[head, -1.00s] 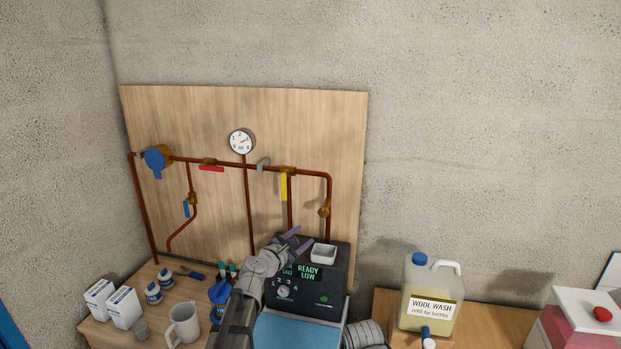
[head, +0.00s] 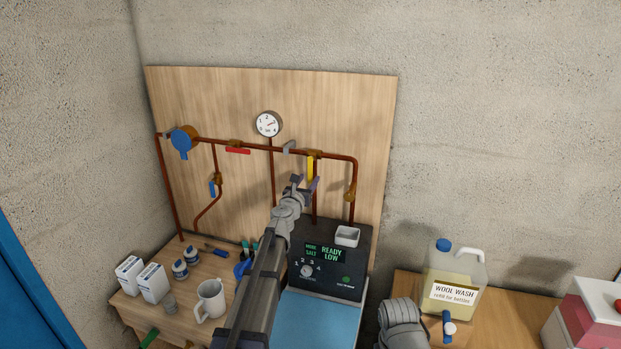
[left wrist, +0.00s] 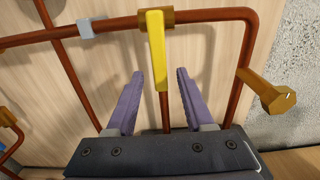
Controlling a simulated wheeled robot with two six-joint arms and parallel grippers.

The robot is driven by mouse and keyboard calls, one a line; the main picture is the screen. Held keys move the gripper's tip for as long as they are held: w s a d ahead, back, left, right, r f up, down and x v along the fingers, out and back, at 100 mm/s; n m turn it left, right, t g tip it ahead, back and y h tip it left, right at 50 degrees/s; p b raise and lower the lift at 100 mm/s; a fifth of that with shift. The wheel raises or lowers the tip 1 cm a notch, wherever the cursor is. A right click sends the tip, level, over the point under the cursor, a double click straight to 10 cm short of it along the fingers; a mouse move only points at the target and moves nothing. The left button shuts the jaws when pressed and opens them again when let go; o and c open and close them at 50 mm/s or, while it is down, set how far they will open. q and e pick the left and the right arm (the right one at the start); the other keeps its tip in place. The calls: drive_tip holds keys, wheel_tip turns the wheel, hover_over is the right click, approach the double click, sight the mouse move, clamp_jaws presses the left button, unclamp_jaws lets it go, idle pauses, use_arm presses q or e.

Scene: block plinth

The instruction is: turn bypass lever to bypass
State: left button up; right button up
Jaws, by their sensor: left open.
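The yellow lever (head: 310,168) hangs straight down from a brass valve on the horizontal copper pipe. It also shows in the left wrist view (left wrist: 156,48), in line with the vertical pipe below it. No label marks it as the bypass lever. My left gripper (head: 305,183) is open at the lever's lower end. In the left wrist view, its two purple fingers (left wrist: 159,75) stand on either side of the lever's lower part, with gaps on both sides and no visible contact. A red lever (head: 238,150) lies along the pipe and a blue lever (head: 212,188) hangs on a side branch.
A gauge (head: 269,124) and blue-faced fitting (head: 183,139) are on the pipework. A brass fitting (left wrist: 268,92) juts out right of the fingers. Below stand a dark control box (head: 330,275), a white mug (head: 210,300) and a wool wash jug (head: 440,272).

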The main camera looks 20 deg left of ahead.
use_arm(q)
drive_tip(key=w, duration=0.2)
drive_tip(key=shift+w, duration=0.35)
clamp_jaws()
idle(1.1)
